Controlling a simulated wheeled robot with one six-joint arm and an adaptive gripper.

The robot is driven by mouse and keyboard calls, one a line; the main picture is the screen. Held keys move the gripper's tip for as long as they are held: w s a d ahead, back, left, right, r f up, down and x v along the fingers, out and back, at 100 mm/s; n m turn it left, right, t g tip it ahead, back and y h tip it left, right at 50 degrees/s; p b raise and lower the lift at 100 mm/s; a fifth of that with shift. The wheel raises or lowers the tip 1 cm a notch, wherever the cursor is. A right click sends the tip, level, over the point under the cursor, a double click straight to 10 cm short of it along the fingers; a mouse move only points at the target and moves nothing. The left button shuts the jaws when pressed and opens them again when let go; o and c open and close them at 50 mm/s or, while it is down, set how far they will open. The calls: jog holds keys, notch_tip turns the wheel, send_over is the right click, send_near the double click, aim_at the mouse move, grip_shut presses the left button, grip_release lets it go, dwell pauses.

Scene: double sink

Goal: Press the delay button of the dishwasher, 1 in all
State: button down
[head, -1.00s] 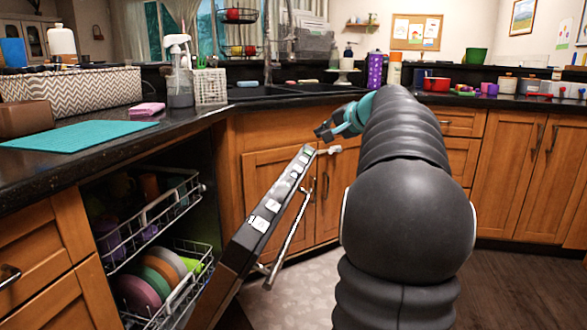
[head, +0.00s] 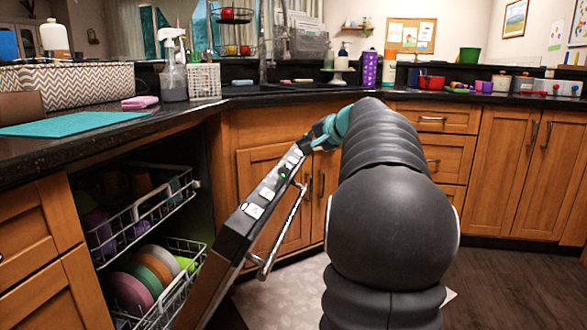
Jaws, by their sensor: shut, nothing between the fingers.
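The dishwasher door (head: 228,243) hangs partly open and tilted in the head view. Its control panel (head: 240,222) runs along the door's top edge and carries several pale button labels (head: 253,210). The labels are too small to read, so I cannot tell which one is delay. A small green spot (head: 284,177) shows on the panel. My gripper (head: 303,146) is shut and empty at the panel's far upper end. Its tips are at or just above the panel surface; I cannot tell whether they touch. The gripper partly hides that end of the panel.
The door handle bar (head: 283,235) stands out on the door's right side. Dish racks (head: 150,222) with plates and cups are pulled out to the left. The dark counter (head: 120,135) runs above. Wooden cabinets (head: 505,165) stand behind my arm. Floor is free at right.

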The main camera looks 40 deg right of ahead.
aim_at(290, 156)
jog(key=shift+w+a+f+b, duration=0.2)
jog(key=shift+f+b, duration=0.05)
jog(key=shift+f, duration=0.3)
jog(key=shift+w+a+f+b, duration=0.2)
jog(key=shift+f+b, duration=0.05)
jog(key=shift+f, duration=0.25)
dwell(0.6)
jog(key=shift+w+a+f+b, duration=0.1)
jog(key=shift+w+f+b, duration=0.05)
jog(key=shift+f+b, duration=0.25)
jog(key=shift+w+a+f, duration=0.1)
jog(key=shift+w+f, duration=0.05)
jog(key=shift+f, duration=0.15)
dwell(0.9)
jog(key=shift+r, duration=0.1)
jog(key=shift+s+d+r+p, duration=0.15)
jog(key=shift+r+p, duration=0.05)
jog(key=shift+r, duration=0.15)
jog(key=shift+s+d+r+p, duration=0.1)
jog(key=shift+s+r+p, duration=0.1)
jog(key=shift+r, duration=0.1)
jog(key=r+p, duration=0.1)
jog(key=s+d+r+p, duration=0.1)
jog(key=r, duration=0.1)
jog(key=r+p, duration=0.1)
jog(key=shift+s+d+r, duration=0.15)
jog(key=shift+s+d, duration=0.1)
jog(key=shift+s, duration=0.1)
